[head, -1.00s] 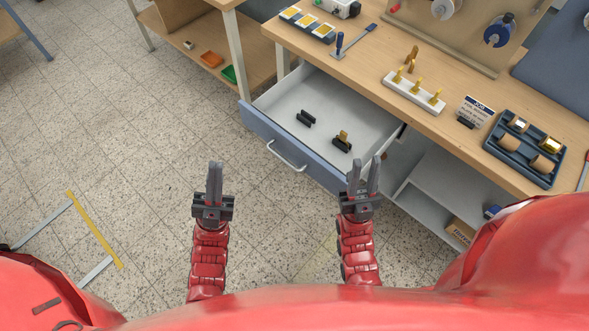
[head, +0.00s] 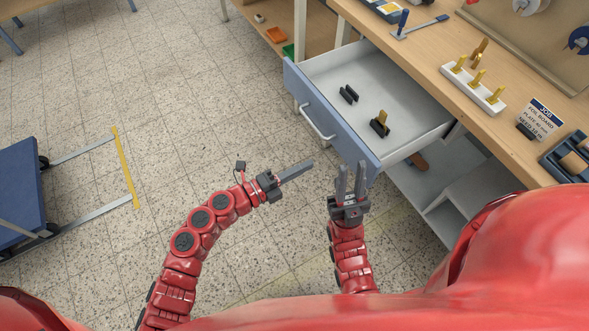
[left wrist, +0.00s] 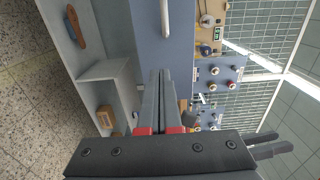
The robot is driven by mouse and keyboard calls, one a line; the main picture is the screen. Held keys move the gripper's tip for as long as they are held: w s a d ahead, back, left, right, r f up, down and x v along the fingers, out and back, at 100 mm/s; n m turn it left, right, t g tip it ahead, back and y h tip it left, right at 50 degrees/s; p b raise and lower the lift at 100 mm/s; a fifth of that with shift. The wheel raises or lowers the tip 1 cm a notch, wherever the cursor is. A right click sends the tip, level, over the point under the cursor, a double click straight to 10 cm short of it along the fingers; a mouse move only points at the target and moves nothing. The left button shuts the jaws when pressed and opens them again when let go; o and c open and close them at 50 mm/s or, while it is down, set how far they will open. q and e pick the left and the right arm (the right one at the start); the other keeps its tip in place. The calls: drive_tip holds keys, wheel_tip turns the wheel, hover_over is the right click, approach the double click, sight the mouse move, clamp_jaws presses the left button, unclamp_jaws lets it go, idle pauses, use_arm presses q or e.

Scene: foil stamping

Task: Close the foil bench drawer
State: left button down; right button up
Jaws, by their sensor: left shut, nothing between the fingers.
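The foil bench drawer (head: 343,137) is pulled well out of the bench. Its blue front has a pale bar handle (head: 317,122). Inside the white drawer lie two small dark holders, one empty (head: 348,94) and one with a gold piece (head: 381,121). My left gripper (head: 311,163) is shut and empty, pointing right, in front of the drawer front and apart from the handle in the head view. The left wrist view shows the blue front (left wrist: 180,50) and handle (left wrist: 165,18) beyond its fingers. My right gripper (head: 350,166) is open and empty near the front's lower right corner.
The bench top (head: 420,60) carries a white block with gold stamps (head: 475,88) and a job sign (head: 541,118). Open shelves (head: 440,185) lie under the bench. A blue cart (head: 20,185) stands at the left. The floor between is clear.

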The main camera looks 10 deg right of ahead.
sight(384, 128)
use_arm(q)
drive_tip(key=p+x, duration=0.1)
drive_tip(key=x, duration=0.7)
drive_tip(key=shift+w+d, duration=0.15)
drive_tip(key=shift+d, duration=0.45)
drive_tip(key=shift+w+d, duration=0.15)
drive_tip(key=shift+d, duration=0.3)
drive_tip(key=b+x, duration=0.2)
drive_tip(key=x, duration=0.5)
drive_tip(key=b+x, duration=0.2)
drive_tip(key=x, duration=0.5)
drive_tip(key=shift+f, duration=0.25)
drive_tip(key=b+x, duration=1.1)
drive_tip(key=x, duration=0.1)
drive_tip(key=shift+w+d+f+b, duration=0.1)
drive_tip(key=shift+d+b, duration=0.15)
drive_tip(key=shift+b, duration=0.05)
drive_tip(key=shift+w+d+r+b, duration=0.2)
drive_tip(key=shift+w+d+b, duration=0.05)
drive_tip(key=shift+d+b, duration=0.45)
drive_tip(key=shift+a+r, duration=0.1)
drive_tip(key=shift+r, duration=0.1)
